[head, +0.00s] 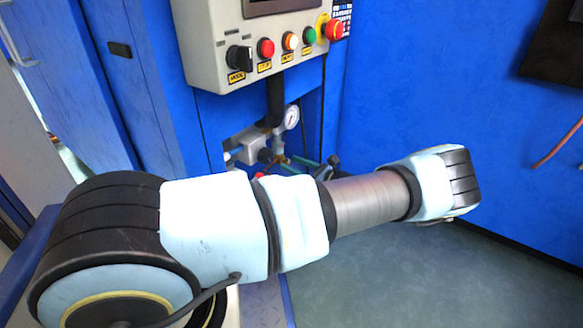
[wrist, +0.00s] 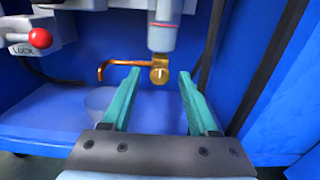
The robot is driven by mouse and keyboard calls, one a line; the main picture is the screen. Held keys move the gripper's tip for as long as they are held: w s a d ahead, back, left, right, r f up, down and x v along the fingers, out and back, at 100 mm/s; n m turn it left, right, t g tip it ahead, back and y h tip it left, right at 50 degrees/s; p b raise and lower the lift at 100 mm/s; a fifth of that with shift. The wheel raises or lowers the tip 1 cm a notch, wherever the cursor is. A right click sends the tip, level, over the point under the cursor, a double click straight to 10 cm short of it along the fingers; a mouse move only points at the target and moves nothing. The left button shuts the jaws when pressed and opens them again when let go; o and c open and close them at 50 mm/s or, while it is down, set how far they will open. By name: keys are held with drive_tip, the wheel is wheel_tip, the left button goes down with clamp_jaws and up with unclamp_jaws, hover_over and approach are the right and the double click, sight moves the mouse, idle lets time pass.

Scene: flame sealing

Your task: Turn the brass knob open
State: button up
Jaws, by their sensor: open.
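In the wrist view, the brass knob (wrist: 160,72) is a small round brass piece with a light mark on its face. It sits at the lower end of a grey vertical cylinder (wrist: 162,35), and a bent copper-coloured tube (wrist: 115,65) runs off it to the left. My gripper (wrist: 159,73) has two green fingers spread apart, and the knob shows between their tips with a gap on each side. I cannot tell whether the tips reach the knob's depth.
A red-knobbed lever by a LOCK label (wrist: 39,38) is at upper left in the wrist view. In the head view, a control panel (head: 215,50) with coloured buttons hangs above a pressure gauge (head: 291,117). Blue walls (head: 430,80) surround the place; grey-green floor (head: 400,290) is clear.

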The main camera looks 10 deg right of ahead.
drive_tip(key=shift+w+a, duration=0.4)
clamp_jaws()
idle(0.4)
